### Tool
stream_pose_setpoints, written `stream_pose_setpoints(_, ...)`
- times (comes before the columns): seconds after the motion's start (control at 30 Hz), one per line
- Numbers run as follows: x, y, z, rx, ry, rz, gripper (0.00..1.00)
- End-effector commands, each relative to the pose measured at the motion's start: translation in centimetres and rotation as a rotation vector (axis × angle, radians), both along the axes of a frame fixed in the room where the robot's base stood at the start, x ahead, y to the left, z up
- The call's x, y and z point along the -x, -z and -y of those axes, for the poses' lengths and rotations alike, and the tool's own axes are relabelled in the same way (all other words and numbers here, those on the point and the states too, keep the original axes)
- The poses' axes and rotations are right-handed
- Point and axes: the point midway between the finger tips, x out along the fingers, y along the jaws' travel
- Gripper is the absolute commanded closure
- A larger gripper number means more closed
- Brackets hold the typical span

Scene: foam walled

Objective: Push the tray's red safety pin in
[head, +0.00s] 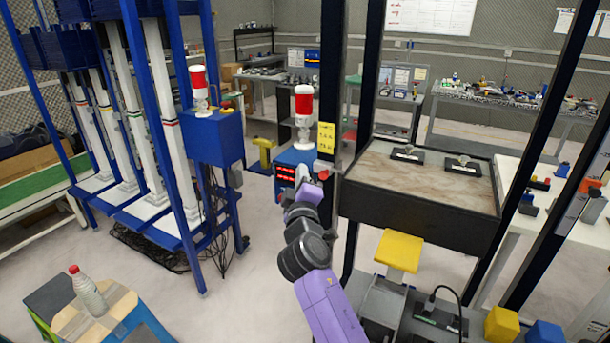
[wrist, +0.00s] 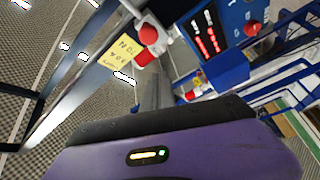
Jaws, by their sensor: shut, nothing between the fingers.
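The tray (head: 420,190) is a dark-walled box with a brown, marbled floor, held between black posts at the right of the head view. A red round knob on a white mount, which looks like the safety pin (wrist: 148,35), shows at the top of the wrist view, with another red part just below it. In the head view a small pale-and-red piece at the tray's left post is too small to make out. My gripper (head: 302,172) is shut and empty, just left of that post. The wrist view shows its purple body; contact with the knob cannot be told.
A yellow note (head: 326,137) is on the post beside my gripper. A blue box with red displays (head: 295,165) stands behind it. Two dark fixtures (head: 407,154) lie on the tray. A blue-framed rack (head: 213,138) stands left, with open floor between it and my arm.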

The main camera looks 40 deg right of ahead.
Motion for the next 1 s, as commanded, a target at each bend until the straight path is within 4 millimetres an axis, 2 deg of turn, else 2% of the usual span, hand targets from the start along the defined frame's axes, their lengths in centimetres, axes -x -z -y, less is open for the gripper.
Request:
stream_pose_setpoints(0.2,3.3,1.0,-2.9,0.001,-0.002,0.002,1.00)
stream_pose_setpoints(0.4,5.2,1.1,-4.6,0.001,0.000,0.003,1.00)
stream_pose_setpoints(1.0,5.8,1.0,-5.1,0.001,0.001,0.003,1.00)
